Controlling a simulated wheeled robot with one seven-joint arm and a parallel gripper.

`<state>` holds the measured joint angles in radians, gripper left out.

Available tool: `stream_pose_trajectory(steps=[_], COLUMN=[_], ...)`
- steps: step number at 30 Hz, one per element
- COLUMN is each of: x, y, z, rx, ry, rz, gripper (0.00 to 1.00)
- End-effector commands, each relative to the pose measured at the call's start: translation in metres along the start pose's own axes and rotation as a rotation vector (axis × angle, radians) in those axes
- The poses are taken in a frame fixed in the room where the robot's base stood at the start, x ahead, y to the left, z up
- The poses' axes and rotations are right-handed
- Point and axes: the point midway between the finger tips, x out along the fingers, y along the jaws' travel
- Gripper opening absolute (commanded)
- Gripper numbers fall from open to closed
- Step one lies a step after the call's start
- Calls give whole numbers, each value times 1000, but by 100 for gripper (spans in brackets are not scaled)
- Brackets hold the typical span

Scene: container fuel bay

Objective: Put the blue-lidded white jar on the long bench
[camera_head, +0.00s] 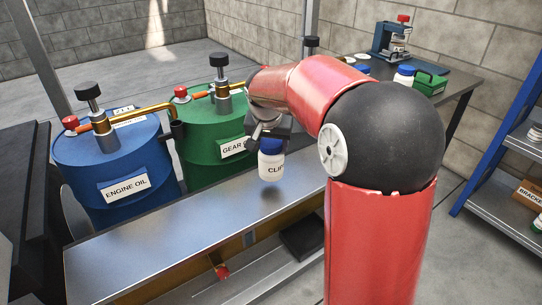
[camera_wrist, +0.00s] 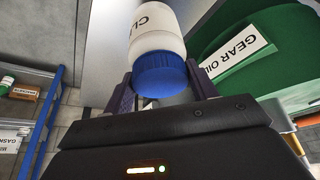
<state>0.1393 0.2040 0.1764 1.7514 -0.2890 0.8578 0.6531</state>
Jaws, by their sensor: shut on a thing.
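The blue-lidded white jar (camera_head: 271,164) is held by my gripper (camera_head: 266,138) over the long bench (camera_head: 190,235), near the bench's far edge. In the head view the jar looks upright, with its lid under the gripper. In the wrist view the jar (camera_wrist: 155,35) sits between the two fingers of my gripper (camera_wrist: 160,80), which are shut around its blue lid. Part of the label shows. My arm hides the bench's right end.
A green gear oil drum (camera_head: 208,140) and a blue engine oil drum (camera_head: 110,170) with pumps stand behind the bench. A dark table (camera_head: 455,85) at the back right bears other jars and a green box. A blue shelf rack (camera_head: 500,200) stands right. The bench top's left part is clear.

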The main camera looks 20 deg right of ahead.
Motion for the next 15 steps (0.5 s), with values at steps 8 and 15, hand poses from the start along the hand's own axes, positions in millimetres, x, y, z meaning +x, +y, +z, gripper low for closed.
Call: stream_pose_trajectory(steps=[8,15], x=[35,37], y=[0,0], z=[15,15], rx=[0,1], ry=[-1,1], rz=[0,-1], gripper=[14,14])
